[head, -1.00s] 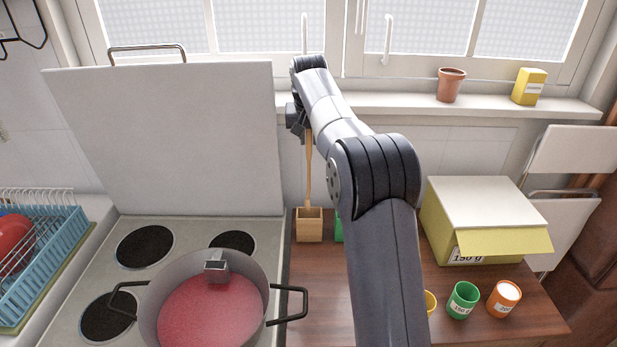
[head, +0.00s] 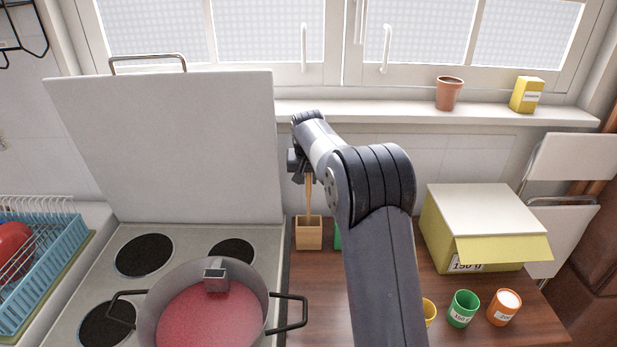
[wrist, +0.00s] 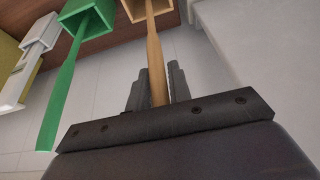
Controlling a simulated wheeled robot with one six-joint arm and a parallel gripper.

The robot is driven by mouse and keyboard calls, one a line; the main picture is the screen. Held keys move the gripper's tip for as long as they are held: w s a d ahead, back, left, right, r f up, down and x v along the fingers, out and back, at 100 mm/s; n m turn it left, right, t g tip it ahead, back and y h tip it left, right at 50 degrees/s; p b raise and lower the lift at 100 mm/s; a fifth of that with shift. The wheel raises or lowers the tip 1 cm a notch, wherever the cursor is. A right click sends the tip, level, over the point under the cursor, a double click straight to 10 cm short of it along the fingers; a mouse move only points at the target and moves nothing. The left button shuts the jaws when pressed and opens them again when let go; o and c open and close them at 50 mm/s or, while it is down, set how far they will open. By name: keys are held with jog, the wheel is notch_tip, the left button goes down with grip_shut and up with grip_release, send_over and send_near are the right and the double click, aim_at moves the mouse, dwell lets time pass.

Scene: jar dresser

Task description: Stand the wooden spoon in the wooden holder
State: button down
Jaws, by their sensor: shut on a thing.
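The wooden spoon (head: 308,197) hangs upright from my gripper (head: 304,178), its lower end at the mouth of the wooden holder (head: 308,236). The holder is a light wooden box at the back left of the brown counter. In the wrist view, my gripper (wrist: 156,88) is shut on the spoon's shaft (wrist: 154,55). The spoon runs up to the wooden holder (wrist: 133,10), its end apparently inside the opening. How deep it sits is hidden. My arm covers part of the gripper in the head view.
A green holder (head: 338,237), mostly behind my arm, stands beside the wooden one; a green utensil (wrist: 62,98) stands in it. A pot (head: 165,275) is on the stove at left. A yellow box (head: 440,225) and small cups (head: 463,308) are at right.

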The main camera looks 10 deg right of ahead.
jog(key=c, duration=1.3)
grip_release()
jog(key=shift+f, duration=0.1)
jog(key=shift+r, duration=0.3)
jog(key=b+v, duration=0.1)
jog(key=v, duration=1)
jog(key=shift+s+r, duration=0.15)
jog(key=shift+r, duration=0.2)
jog(key=shift+a, duration=0.1)
